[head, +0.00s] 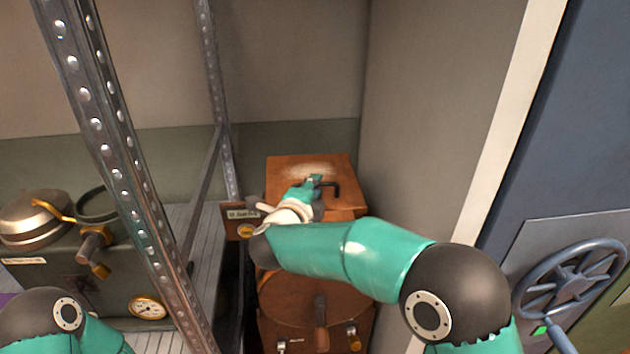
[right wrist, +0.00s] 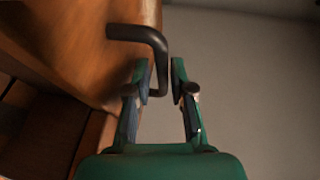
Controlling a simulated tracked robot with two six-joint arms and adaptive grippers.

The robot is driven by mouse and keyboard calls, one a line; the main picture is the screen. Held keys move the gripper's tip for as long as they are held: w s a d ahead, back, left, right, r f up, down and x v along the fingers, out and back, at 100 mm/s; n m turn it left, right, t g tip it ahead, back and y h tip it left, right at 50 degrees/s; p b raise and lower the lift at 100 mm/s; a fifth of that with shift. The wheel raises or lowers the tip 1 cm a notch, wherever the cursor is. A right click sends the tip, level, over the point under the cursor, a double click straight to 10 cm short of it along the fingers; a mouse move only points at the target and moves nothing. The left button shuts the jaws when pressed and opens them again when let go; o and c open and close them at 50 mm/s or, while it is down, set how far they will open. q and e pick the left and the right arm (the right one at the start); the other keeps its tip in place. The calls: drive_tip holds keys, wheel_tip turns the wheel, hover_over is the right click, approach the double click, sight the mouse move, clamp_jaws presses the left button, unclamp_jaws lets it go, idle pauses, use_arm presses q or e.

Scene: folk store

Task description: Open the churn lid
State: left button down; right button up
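The wooden churn (head: 315,295) stands below centre in the head view, with a round drum front and a peg. Its square wooden lid (head: 335,170) is at the top and carries a bent black handle (head: 332,186). The handle also shows in the right wrist view (right wrist: 138,34). My right gripper (head: 314,181) is at this handle; in the right wrist view the gripper's fingers (right wrist: 161,68) are close together with the handle's bar between them. My arm hides part of the churn, and I cannot tell whether the lid is raised. My left gripper is out of view.
A wall is close on the churn's right. A blue-grey door with a handwheel (head: 572,285) is at the far right.

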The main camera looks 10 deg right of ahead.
drive_tip(key=shift+w+d+f, duration=0.15)
drive_tip(key=shift+w+d, duration=0.15)
drive_tip(key=shift+w, duration=0.3)
clamp_jaws()
